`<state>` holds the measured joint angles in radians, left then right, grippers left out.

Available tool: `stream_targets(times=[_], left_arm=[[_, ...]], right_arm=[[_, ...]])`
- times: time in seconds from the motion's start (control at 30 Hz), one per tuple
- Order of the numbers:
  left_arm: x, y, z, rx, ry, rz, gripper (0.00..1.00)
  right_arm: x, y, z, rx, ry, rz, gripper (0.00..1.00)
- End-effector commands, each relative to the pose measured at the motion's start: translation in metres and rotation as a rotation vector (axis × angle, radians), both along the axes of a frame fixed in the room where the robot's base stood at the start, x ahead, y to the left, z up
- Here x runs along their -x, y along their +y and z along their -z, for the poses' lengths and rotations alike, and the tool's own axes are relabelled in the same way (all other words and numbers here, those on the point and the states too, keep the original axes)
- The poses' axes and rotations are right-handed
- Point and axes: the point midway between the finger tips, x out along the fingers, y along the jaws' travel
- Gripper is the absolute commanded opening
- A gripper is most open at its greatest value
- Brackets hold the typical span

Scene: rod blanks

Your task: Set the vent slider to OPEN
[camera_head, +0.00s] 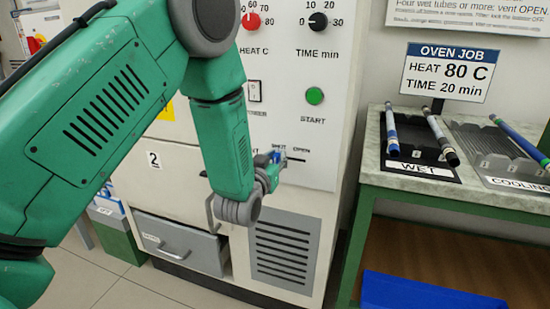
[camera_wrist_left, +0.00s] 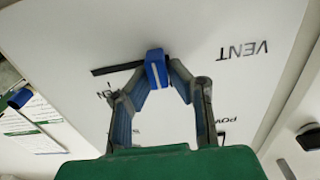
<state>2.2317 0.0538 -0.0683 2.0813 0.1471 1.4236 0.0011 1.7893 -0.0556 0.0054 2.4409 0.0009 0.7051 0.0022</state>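The vent slider is a small blue knob with a pale stripe (camera_wrist_left: 157,68) on the white oven front. In the left wrist view it stands at one end of a dark slot (camera_wrist_left: 117,68) that runs on to the left, toward a partly hidden label ending in N; the word VENT reads upside down at right. My left gripper (camera_head: 275,160) is at the slider in the head view, just below the SHUT and OPEN labels. In the wrist view its two fingers (camera_wrist_left: 160,72) close in on both sides of the knob and appear to touch it. My right gripper is not seen.
The oven's red heat dial (camera_head: 251,21), black time dial (camera_head: 318,21) and green start button (camera_head: 314,95) are above. At right, a bench holds a WET rack (camera_head: 430,170) with two rods and a COOLING rack (camera_head: 507,182) with a rod. A drawer (camera_head: 180,243) protrudes below.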

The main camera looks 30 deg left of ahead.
Motion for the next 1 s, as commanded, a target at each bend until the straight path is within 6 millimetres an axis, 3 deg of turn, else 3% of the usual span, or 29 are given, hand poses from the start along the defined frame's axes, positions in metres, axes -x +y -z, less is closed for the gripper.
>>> stream_targets(times=[0.17,0.5,0.83,0.87,0.9,1.0], left_arm=[[0.000,0.002,0.000,-0.003,0.001,-0.011,0.00],[-0.013,-0.056,-0.001,-0.002,0.000,-0.005,0.00],[-0.014,-0.061,0.000,-0.001,0.001,-0.003,0.00],[-0.014,-0.062,0.000,-0.001,0.001,-0.003,0.21],[-0.014,-0.062,0.000,-0.001,0.001,-0.002,0.34],[-0.014,-0.061,0.000,-0.002,0.001,-0.003,0.34]], right_arm=[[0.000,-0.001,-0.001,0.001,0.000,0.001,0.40],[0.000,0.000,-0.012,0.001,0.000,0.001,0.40],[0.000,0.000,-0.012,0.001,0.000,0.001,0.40],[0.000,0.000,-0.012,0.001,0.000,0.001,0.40],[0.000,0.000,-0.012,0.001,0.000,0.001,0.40],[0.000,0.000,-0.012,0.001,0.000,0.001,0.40]])
